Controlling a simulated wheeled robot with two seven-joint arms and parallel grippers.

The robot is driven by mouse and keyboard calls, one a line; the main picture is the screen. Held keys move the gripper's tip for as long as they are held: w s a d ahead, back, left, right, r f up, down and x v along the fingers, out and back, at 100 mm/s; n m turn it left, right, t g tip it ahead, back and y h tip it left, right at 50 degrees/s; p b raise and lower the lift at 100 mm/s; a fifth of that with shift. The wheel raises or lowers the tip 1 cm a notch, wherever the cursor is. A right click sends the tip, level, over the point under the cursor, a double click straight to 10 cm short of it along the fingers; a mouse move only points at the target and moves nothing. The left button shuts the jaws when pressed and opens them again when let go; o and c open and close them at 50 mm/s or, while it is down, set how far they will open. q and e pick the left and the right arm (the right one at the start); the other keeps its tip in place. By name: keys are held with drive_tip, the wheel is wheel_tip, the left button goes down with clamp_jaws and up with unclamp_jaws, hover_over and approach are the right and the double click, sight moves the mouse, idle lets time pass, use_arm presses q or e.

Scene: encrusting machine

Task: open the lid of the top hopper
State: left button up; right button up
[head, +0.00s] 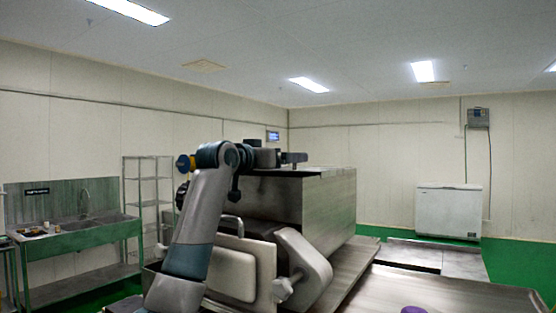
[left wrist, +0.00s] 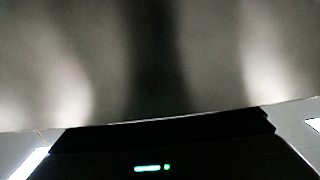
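The encrusting machine's large steel box (head: 328,213), which seems to be the top hopper, stands in the middle of the head view. Its top looks closed, but I see it almost edge-on, so I cannot tell the lid from the body. My left arm rises in front of it, and my dark left gripper (head: 294,157) is at the level of the box's top, near its rear left part. I cannot tell whether it touches the box. In the left wrist view a blurred grey metal surface fills the space ahead; the fingertips cannot be made out. My right gripper is not in view.
A pale panel (head: 232,270) with a bar handle is at the machine's front, beside an angled pale housing (head: 308,262). A steel surface (head: 440,292) with a purple object (head: 413,310) extends right. A sink (head: 80,232), wire rack (head: 150,170) and white chest freezer (head: 448,212) stand by the walls.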

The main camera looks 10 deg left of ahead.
use_arm(q)
drive_tip(key=shift+s+f, duration=0.1)
drive_tip(key=shift+s+a+f+b, duration=0.1)
drive_tip(key=shift+s+a+b, duration=0.15)
drive_tip(key=shift+s+b, duration=0.3)
drive_tip(key=b+v, duration=0.9)
drive_tip(key=v, duration=0.7)
